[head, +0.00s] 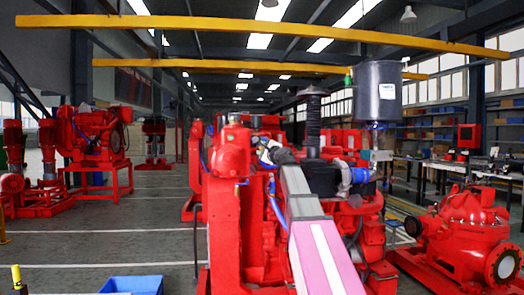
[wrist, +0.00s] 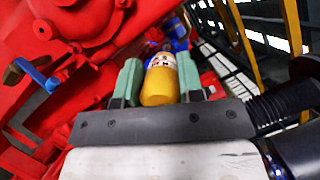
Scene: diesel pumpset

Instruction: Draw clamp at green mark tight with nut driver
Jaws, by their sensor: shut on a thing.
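In the wrist view my gripper (wrist: 160,72) has its two green fingers closed on either side of a nut driver with a yellow handle (wrist: 157,88). The handle carries a white label and points away from me. Its far end lies among red and blue parts, and I cannot tell whether it touches a clamp. In the head view my arm reaches into the red diesel pumpset (head: 232,190), and the gripper and driver cannot be made out there. A small green spot (head: 347,80) shows beside the dark air filter. I cannot make out the clamp itself.
The dark cylindrical air filter (head: 377,92) and a black ribbed hose (head: 313,115) stand above the engine. A blue hose end (head: 359,176) is below them. A red pump (head: 465,240) stands at right, and a blue bin (head: 132,285) on the floor.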

